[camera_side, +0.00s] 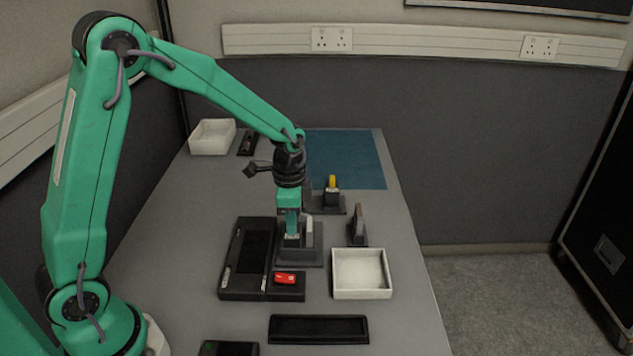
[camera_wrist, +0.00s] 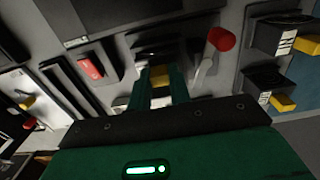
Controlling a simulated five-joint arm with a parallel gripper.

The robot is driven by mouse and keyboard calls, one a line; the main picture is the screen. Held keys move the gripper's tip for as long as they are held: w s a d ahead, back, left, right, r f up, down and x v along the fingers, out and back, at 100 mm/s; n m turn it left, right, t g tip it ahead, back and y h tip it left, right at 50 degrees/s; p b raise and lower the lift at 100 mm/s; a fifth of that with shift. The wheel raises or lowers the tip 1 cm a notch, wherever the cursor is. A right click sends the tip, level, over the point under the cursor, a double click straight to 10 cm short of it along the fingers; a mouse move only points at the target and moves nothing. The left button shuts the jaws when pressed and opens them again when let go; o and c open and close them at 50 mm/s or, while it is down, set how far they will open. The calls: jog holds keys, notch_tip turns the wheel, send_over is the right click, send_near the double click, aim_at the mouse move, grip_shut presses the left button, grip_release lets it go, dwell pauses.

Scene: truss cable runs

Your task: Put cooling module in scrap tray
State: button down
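My gripper (camera_side: 291,230) points down into a dark fixture (camera_side: 314,259) in the middle of the table. In the wrist view its two green fingers (camera_wrist: 160,92) stand on either side of a small block (camera_wrist: 160,76) with a yellow top. I cannot tell whether they press on it. This block may be the cooling module; its lower part is hidden by the fingers. Two white open trays show in the side view: one at the right (camera_side: 362,294) and one at the far left (camera_side: 212,150). Neither has a readable label, so I cannot tell which is the scrap tray.
A black case (camera_side: 239,286) with a red piece (camera_side: 286,279) beside it lies left of the fixture. A long dark tray (camera_side: 318,330) lies in front. A small stand (camera_side: 357,234) and a yellow-topped device (camera_side: 332,190) are behind. A blue mat (camera_side: 345,155) lies at the back.

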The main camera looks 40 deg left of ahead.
jog(key=shift+r, duration=0.2)
jog(key=shift+r, duration=2.3)
jog(key=shift+r, duration=0.1)
jog(key=shift+r, duration=1.95)
jog(key=shift+d, duration=0.15)
jog(key=s+d+r, duration=0.1)
jog(key=d, duration=1)
jog(key=s+d+r, duration=0.1)
jog(key=s+d, duration=0.1)
jog(key=d, duration=1)
jog(key=shift+s, duration=0.25)
jog(key=shift+f, duration=0.1)
